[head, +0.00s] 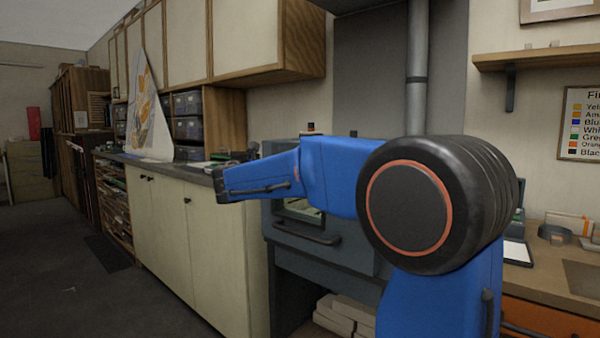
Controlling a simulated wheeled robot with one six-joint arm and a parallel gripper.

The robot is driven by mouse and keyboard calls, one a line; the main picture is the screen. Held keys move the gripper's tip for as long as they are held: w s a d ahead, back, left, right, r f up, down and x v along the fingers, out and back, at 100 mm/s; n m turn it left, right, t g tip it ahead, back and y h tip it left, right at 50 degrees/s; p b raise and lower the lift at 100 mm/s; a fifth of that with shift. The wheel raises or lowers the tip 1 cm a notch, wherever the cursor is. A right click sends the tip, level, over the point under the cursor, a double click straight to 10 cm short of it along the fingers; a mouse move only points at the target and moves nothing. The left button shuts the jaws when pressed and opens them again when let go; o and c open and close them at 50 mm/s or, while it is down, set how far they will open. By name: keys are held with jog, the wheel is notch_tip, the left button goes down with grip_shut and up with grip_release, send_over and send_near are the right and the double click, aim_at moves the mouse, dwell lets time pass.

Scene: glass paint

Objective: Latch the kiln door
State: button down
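The grey-blue kiln (277,222) stands at the middle of the head view, behind my blue arm. Its front has a dark horizontal bar handle (306,233). A pale opening or window shows just above the handle, partly behind my arm. I cannot tell whether the door is fully closed. No latch can be made out; my arm covers the kiln's upper and right front. My arm reaches left across the kiln and ends in front of the counter. Dark parts show at its far end, but I cannot make out gripper fingers or whether they are open.
A long cream cabinet with a dark counter (180,172) runs left of the kiln. Wall cupboards (240,40) hang above it. Pale bricks (345,312) lie beneath the kiln. A workbench (550,268) with small items stands at right. The floor at left is mostly clear, with a dark mat.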

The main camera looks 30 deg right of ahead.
jog(key=shift+f+n, duration=0.1)
jog(key=shift+n, duration=0.2)
jog(key=c, duration=1.6)
grip_release()
jog(key=v, duration=1.7)
jog(key=shift+a, duration=0.25)
jog(key=shift+s, duration=0.1)
